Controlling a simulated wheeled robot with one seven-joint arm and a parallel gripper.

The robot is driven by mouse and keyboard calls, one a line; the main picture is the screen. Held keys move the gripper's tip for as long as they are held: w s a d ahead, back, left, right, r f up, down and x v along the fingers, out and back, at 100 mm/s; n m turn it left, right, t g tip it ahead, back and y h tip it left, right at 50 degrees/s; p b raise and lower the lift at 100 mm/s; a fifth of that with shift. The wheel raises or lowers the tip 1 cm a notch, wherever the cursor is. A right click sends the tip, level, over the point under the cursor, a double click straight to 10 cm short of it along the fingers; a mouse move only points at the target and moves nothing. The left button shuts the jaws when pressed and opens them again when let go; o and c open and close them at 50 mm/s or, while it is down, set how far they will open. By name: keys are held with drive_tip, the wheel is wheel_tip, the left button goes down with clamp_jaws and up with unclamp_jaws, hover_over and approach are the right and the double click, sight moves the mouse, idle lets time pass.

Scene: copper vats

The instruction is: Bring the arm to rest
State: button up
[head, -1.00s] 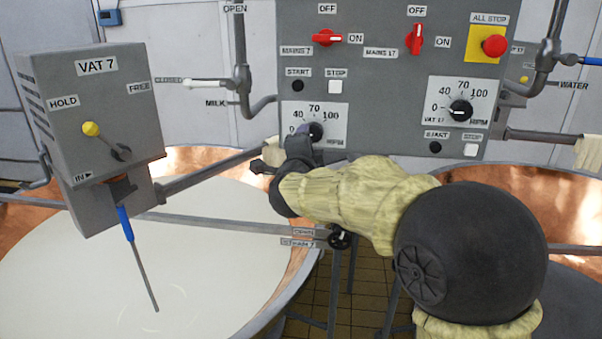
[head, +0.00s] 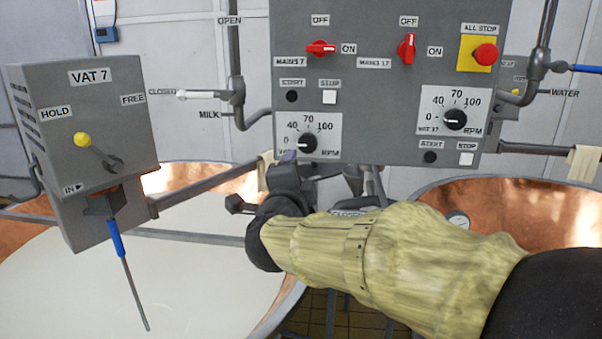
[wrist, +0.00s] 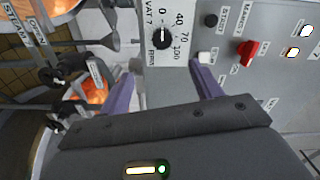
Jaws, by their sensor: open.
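My gripper (head: 288,160) is in front of the lower left of the grey control panel (head: 375,75), just left of and below the vat 7 speed knob (head: 307,143). The wrist view shows its two purple fingers (wrist: 167,65) apart, with nothing between them. That knob (wrist: 163,38) shows beyond the fingers, apart from them, its mark near 0. My arm, in a yellowish sleeve, reaches in from the lower right and hides part of what is below the panel.
The vat 7 box (head: 85,140) with its blue-handled rod (head: 115,238) hangs at left over the milk vat (head: 150,285). A second copper vat (head: 520,205) stands at right. A rail (head: 195,193) and pipes run close to my gripper. A red all-stop button (head: 485,54) is on the panel.

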drive_tip(key=s+d+f+n+g+y+p, duration=0.1)
drive_tip(key=s+d+f+n+g, duration=0.1)
drive_tip(key=d+f+n+g, duration=0.5)
drive_tip(key=s+d+f+n+y+p, duration=0.1)
drive_tip(key=s+d+f+n, duration=0.2)
drive_tip(key=f, duration=0.8)
drive_tip(key=s+d+f+n+g+h, duration=0.1)
drive_tip(key=s+d+f+n+g, duration=0.4)
drive_tip(key=s+d+f+g, duration=0.3)
drive_tip(key=s+d+f, duration=0.3)
drive_tip(key=s+d, duration=0.1)
drive_tip(key=s, duration=0.3)
drive_tip(key=shift+f+n+h, duration=0.3)
drive_tip(key=shift+w, duration=0.1)
